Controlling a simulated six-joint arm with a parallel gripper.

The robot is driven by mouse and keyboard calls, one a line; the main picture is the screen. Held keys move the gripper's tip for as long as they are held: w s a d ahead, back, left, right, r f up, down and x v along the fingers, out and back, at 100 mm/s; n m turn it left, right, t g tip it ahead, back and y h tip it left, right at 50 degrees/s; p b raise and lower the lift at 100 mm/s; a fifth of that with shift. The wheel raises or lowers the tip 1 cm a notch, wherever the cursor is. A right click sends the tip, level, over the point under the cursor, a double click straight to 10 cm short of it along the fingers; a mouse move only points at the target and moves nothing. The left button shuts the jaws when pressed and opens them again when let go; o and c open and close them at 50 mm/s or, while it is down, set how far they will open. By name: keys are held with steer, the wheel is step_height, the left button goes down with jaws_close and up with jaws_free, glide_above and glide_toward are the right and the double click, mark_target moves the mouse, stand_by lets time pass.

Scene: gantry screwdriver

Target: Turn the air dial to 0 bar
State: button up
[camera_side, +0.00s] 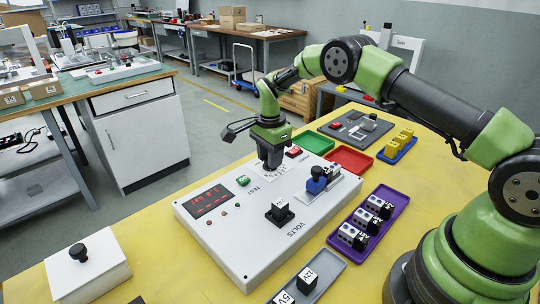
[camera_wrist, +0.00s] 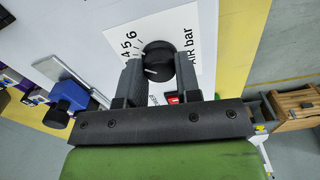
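The air dial (camera_wrist: 158,52) is a round black knob on a white scale card (camera_wrist: 190,20) marked "AIR bar". The figures 4, 5 and 6 show on the card; the rest of the scale is hidden or hard to read. A pale line on the knob points to the lower left in the wrist view. My gripper (camera_wrist: 158,68) has one finger on each side of the knob, and both fingers look flush against it. In the side view my gripper (camera_side: 270,163) points down at the far end of the white panel and hides the knob.
The white panel (camera_side: 240,232) also carries a red display (camera_side: 209,200), a black VOLTS knob (camera_side: 279,208) and a blue-handled part (camera_side: 317,180). Green (camera_side: 314,142) and red (camera_side: 348,160) trays lie close to my gripper. A purple tray (camera_side: 381,234) of terminal blocks stands to the right.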

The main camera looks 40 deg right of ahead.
stand_by(0.3)
steer(key=n, duration=0.4)
steer(key=shift+n, duration=0.4)
steer(key=n, duration=1.4)
steer(key=shift+n, duration=0.7)
steer(key=o, duration=0.9)
